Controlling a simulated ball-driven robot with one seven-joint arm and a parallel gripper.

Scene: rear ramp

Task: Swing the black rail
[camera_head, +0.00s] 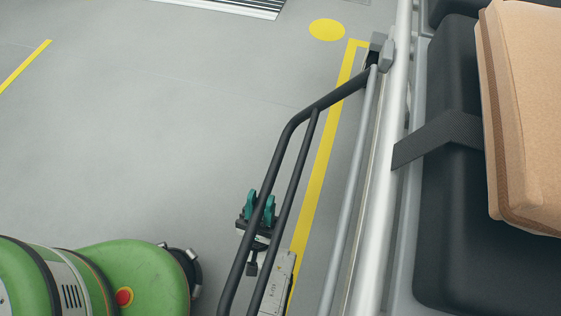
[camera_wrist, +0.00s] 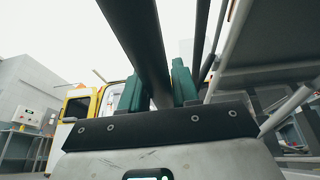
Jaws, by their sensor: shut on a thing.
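The black rail (camera_head: 345,91) is a bent double tube joined to a grey bracket (camera_head: 387,52) at the upper right of the head view. It slants down and left over the floor, leaving the bottom edge. My gripper (camera_head: 261,205) has teal fingers and is shut on the rail's outer tube, one finger on each side of it. In the wrist view the rail (camera_wrist: 138,40) runs up as a thick dark bar between the two teal fingers of my gripper (camera_wrist: 159,88). The rail's lower end is out of view.
A silver tube (camera_head: 353,180) and a pale frame run along the rail's right side. A dark seat or stretcher with a tan cushion (camera_head: 525,110) and black strap stands at the right. Yellow floor markings (camera_head: 318,175) lie under the rail.

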